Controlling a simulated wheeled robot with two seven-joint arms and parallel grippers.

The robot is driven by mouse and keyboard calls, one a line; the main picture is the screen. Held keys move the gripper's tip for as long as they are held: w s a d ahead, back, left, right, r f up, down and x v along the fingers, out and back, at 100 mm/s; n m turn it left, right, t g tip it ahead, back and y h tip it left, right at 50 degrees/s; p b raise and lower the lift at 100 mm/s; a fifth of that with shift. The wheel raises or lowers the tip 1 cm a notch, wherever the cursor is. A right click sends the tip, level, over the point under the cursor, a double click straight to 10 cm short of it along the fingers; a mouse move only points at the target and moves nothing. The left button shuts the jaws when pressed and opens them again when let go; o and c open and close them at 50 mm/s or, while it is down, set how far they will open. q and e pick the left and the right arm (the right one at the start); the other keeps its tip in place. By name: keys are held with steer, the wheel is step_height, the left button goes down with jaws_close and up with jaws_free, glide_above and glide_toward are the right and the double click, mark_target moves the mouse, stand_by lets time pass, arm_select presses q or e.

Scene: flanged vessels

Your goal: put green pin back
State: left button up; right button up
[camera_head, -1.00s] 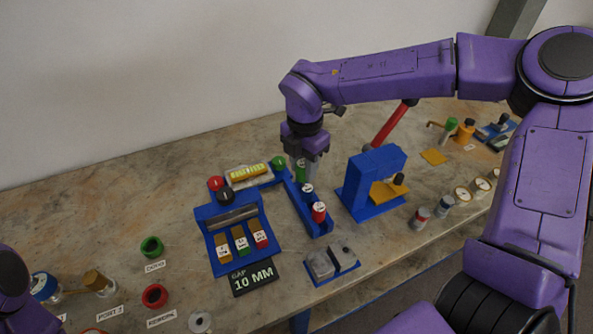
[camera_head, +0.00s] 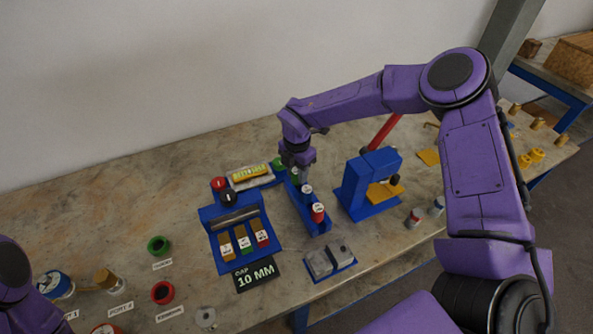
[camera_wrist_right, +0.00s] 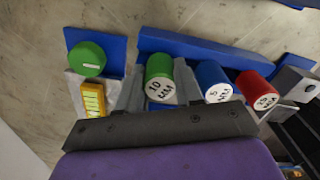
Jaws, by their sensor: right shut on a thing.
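My right gripper (camera_head: 298,170) is shut on the green pin (camera_wrist_right: 159,76), whose white end reads 10 MM in the right wrist view. The gripper (camera_wrist_right: 160,85) has one finger on each side of it. The pin is at the far end of the blue rack (camera_wrist_right: 225,52), in line with the blue pin (camera_wrist_right: 213,80) and the red pin (camera_wrist_right: 257,90). I cannot tell whether it is fully seated. In the head view my gripper mostly hides it, while the red pin (camera_head: 318,212) stands at the rack's near end. My left gripper is out of view.
A blue press with a red lever (camera_head: 354,188) stands right of the rack. A blue gauge stand (camera_head: 209,218) with a GAP 10 MM sign (camera_head: 257,274) is left of it. A green knob (camera_wrist_right: 87,58) and yellow level (camera_wrist_right: 92,99) are close beside my right gripper.

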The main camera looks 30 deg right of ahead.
steer(key=shift+f+b, duration=0.4)
steer(key=shift+b, duration=0.05)
steer(key=o, duration=1.1)
steer(key=shift+r+p, duration=0.45)
steer(key=shift+w+r, duration=0.1)
steer(key=shift+r, duration=0.25)
step_height(320, 180, up, 11)
steer(key=b, duration=0.2)
steer(key=shift+r, duration=0.15)
